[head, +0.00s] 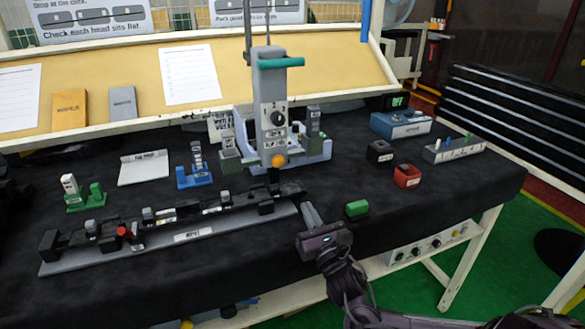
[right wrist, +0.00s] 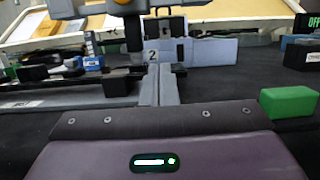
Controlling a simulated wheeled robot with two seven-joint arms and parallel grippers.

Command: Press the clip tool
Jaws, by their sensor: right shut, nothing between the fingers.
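The clip tool (head: 272,105) stands upright at the middle of the table, a grey column with a teal handle (head: 281,63), a dial and an orange knob. Its lower end is over the right end of a long grey fixture rail (head: 195,236) that carries several black blocks and clips. My right gripper (head: 309,213) is shut and empty, just in front of the rail's right end. In the right wrist view its fingers (right wrist: 158,85) lie together and point toward the tool's base. I cannot tell whether they touch anything. My left gripper is not in view.
A green block (head: 357,208) lies right of my right gripper. Green (head: 85,197) and blue (head: 195,178) clip stands are at the left. Black (head: 380,152) and red (head: 407,176) boxes and a grey tray (head: 453,149) are at the right. The table's front right is clear.

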